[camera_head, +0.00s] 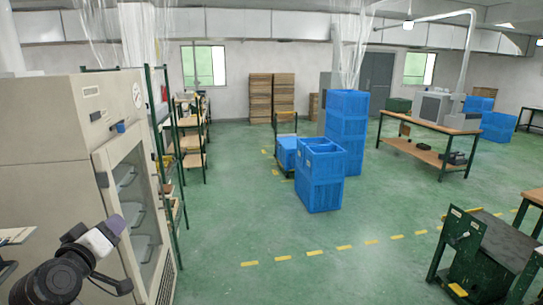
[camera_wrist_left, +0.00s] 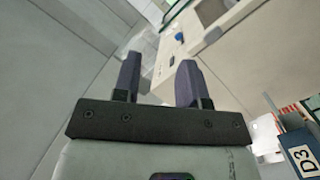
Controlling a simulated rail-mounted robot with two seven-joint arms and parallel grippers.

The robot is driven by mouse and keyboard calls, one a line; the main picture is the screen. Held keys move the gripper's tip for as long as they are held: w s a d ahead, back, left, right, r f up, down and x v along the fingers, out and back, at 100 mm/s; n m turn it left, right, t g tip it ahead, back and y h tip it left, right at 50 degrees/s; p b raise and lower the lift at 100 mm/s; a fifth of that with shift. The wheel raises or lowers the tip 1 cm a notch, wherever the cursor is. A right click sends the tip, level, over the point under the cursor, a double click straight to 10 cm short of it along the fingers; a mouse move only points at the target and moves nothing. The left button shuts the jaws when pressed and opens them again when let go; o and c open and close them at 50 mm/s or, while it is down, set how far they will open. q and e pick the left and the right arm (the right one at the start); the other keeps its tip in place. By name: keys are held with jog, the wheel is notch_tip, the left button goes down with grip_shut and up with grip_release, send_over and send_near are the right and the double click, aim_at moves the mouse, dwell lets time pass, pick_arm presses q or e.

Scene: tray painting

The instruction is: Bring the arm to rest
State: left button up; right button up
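My left arm comes in at the lower left of the head view. Its gripper (camera_head: 112,228) is raised in front of the beige cabinet (camera_head: 45,125) with the glass door. In the left wrist view my left gripper (camera_wrist_left: 158,82) has its two dark fingers apart, with nothing between them. The cabinet's beige surface also shows beyond the fingers in the left wrist view (camera_wrist_left: 215,50). My right gripper shows in neither view.
Stacked blue crates (camera_head: 318,195) stand on the green floor in the middle. A dark green cart (camera_head: 485,250) is at the lower right. A workbench (camera_head: 425,125) stands at the back right. A green-framed shelf (camera_head: 190,140) is beside the cabinet. The floor at centre front is clear.

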pick_arm(q)
jog(key=s+d+f+m+g, duration=0.4)
jog(key=s+d+f, duration=0.2)
jog(key=s+f, duration=0.6)
jog(key=s+d+f+m+g, duration=0.3)
jog(key=s+d+f, duration=0.3)
jog(key=s+f, duration=0.65)
jog(key=s+d+f+m+g, duration=0.15)
jog(key=s+f+g, duration=0.55)
jog(key=s+f, duration=1.05)
notch_tip(320, 180, up, 32)
jog(key=p, duration=3.2)
jog(key=shift+s+a+h, duration=0.15)
jog(key=shift+a+h, duration=0.05)
jog(key=shift+h, duration=0.2)
